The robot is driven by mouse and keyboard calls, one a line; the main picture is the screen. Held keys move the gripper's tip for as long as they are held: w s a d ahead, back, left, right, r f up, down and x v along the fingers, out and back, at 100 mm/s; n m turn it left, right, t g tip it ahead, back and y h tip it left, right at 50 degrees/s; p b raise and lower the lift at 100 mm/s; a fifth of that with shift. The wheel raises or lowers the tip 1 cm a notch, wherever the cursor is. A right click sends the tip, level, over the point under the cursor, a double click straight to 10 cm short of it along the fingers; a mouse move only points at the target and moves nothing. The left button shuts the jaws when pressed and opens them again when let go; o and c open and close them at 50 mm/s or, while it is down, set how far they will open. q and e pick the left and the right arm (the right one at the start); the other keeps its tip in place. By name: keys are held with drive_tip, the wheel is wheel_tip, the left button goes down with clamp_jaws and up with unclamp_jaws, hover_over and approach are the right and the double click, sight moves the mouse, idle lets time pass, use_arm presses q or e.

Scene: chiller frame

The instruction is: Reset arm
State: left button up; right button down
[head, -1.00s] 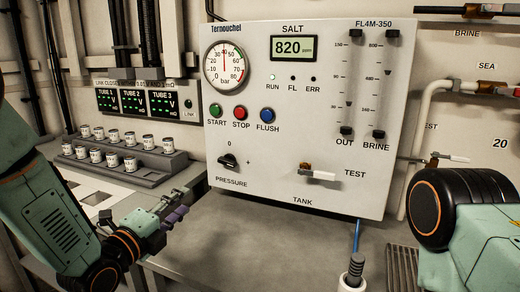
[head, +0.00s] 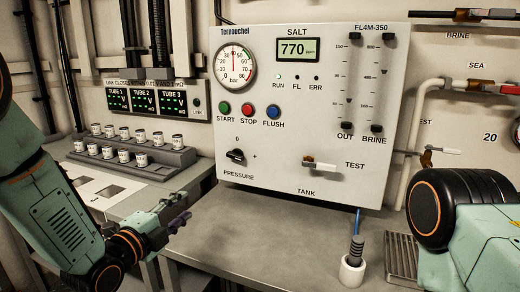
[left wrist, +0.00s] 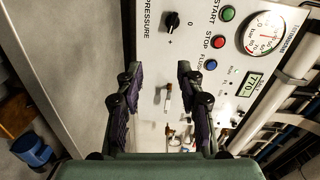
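My left arm comes in from the left in the head view. Its gripper (head: 180,217) is in front of the panel's lower left, over the bench edge, apart from the panel. In the left wrist view its two dark fingers with purple pads (left wrist: 154,107) stand wide apart with nothing between them. The panel (head: 305,95) carries a pressure gauge, a display reading 770, START, STOP and FLUSH buttons, a pressure knob (head: 235,155) and a TEST valve with a white handle (head: 321,165). My right arm shows at the right edge; its gripper is out of view.
A rack (head: 120,164) with several small cups stands at the left on the bench. A white cup-like holder (head: 351,271) with a probe stands at the bench's front right, beside a slotted drain (head: 400,258). The bench middle (head: 265,235) is clear. A blue bucket (left wrist: 31,150) shows in the left wrist view.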

use_arm(q)
drive_tip(key=s+a+f+n+g+y, duration=0.2)
drive_tip(key=s+f+n+g, duration=0.2)
drive_tip(key=s+f+n, duration=0.6)
drive_tip(key=s+a+f+n+g+y, duration=0.1)
drive_tip(key=s+f+n+g+y, duration=0.35)
drive_tip(key=f, duration=0.75)
drive_tip(key=s+f+n+g, duration=0.3)
drive_tip(key=s+f, duration=0.2)
drive_tip(key=s, duration=0.8)
drive_tip(key=s+a+f+n+g, duration=0.1)
drive_tip(key=s+f+n+g, duration=0.3)
drive_tip(key=s, duration=0.9)
drive_tip(key=shift+s+a+f, duration=0.2)
drive_tip(key=shift+s+f, duration=0.1)
drive_tip(key=shift+f, duration=0.3)
drive_tip(key=shift+g, duration=0.25)
